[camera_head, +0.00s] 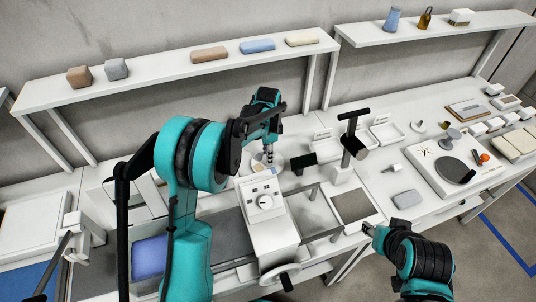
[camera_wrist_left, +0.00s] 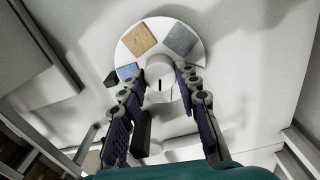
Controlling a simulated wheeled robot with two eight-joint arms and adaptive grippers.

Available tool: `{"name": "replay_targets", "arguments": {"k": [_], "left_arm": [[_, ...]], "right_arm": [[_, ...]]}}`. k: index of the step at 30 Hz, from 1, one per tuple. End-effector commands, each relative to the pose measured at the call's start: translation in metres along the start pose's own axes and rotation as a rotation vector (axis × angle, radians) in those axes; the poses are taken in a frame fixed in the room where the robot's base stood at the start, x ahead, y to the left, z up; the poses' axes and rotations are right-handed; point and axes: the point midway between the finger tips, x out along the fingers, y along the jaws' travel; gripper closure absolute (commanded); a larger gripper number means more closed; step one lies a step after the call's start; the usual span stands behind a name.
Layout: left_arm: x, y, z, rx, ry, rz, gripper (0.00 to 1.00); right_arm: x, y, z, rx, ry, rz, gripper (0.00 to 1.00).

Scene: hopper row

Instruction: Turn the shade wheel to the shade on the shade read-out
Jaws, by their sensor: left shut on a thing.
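The shade wheel (camera_wrist_left: 160,32) is a round white disc with tan, grey and blue swatches in the left wrist view. A white knob (camera_wrist_left: 159,66) with a dark line stands at its middle. My left gripper (camera_wrist_left: 161,80) is shut on the knob, one finger on each side. In the head view the left gripper (camera_head: 269,158) points down at the wheel (camera_head: 257,167), which it partly hides. A small dark panel (camera_head: 303,162) stands right of the wheel. It may be the shade read-out, but I cannot read it. My right gripper (camera_head: 372,231) is at lower right, its fingers unclear.
A white machine with a dial (camera_head: 264,201) and a handwheel (camera_head: 281,277) stands in front of the wheel. A black-topped post (camera_head: 352,140) stands to the right. A shelf (camera_head: 180,67) with coloured blocks runs behind. A grey pad (camera_head: 407,199) lies on the right counter.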

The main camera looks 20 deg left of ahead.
Motion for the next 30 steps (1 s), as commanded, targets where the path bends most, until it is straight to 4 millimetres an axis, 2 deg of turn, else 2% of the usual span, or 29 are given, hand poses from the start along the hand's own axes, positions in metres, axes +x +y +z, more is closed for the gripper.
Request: {"name": "replay_targets", "arguments": {"k": [8,9,11,12,23,26,30], "left_arm": [[-0.001,-0.001,0.000,0.001,-0.001,-0.001,0.97],[-0.001,-0.001,0.000,0.001,-0.001,-0.002,0.66],[-0.001,-0.001,0.000,0.001,-0.001,-0.001,0.50],[0.000,-0.001,0.000,0.000,-0.001,-0.001,0.47],[-0.006,0.000,0.000,0.000,0.000,-0.001,0.47],[-0.019,0.000,0.000,0.000,0.000,-0.001,0.47],[-0.050,0.000,0.000,0.000,0.000,-0.001,0.47]], "right_arm": [[0.000,0.000,0.000,0.000,0.000,0.000,0.60],[0.000,0.000,0.000,0.000,0.000,0.000,0.60],[0.000,0.000,0.000,0.000,0.000,0.000,0.60],[0.000,0.000,0.000,0.000,0.000,0.000,0.60],[0.000,0.000,0.000,0.000,0.000,0.000,0.60],[0.000,0.000,0.000,0.000,0.000,0.000,0.60],[0.000,0.000,0.000,0.000,0.000,0.000,0.60]]}}
